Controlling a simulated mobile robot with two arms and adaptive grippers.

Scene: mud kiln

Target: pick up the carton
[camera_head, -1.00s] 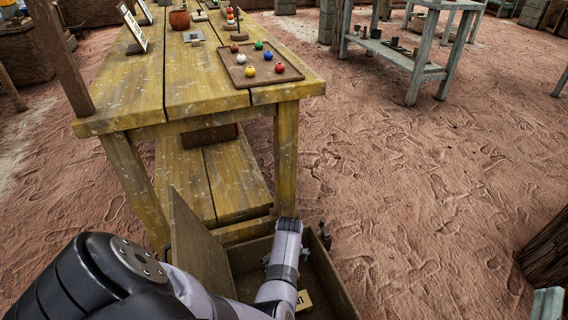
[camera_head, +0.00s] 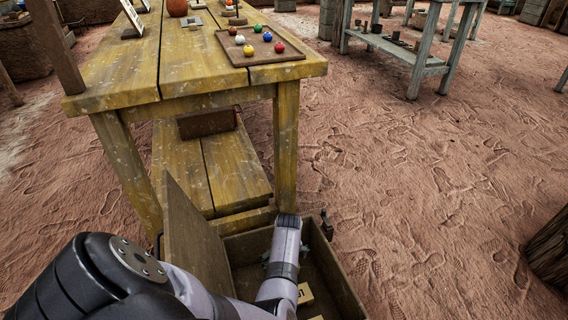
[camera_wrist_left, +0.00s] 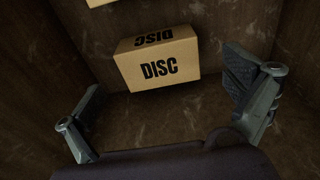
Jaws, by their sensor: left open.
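A tan carton marked DISC (camera_wrist_left: 158,62) lies in a brown wooden box, in the left wrist view. Its front and top show. My left gripper (camera_wrist_left: 162,96) is open and empty, its two fingers spread on either side below the carton, apart from it. In the head view my left arm reaches down into the open box (camera_head: 338,278), and its fingers are mostly hidden. A small tan carton (camera_head: 305,293) shows beside the arm there; I cannot tell whether it is the DISC one. My right gripper is not in view.
Another tan piece (camera_wrist_left: 98,2) is cut off at the wrist view's top edge. The box's raised lid (camera_head: 192,235) stands at its left. A yellow wooden table (camera_head: 190,95) with a tray of coloured balls (camera_head: 290,58) stands behind. Sandy floor (camera_head: 430,190) is open at the right.

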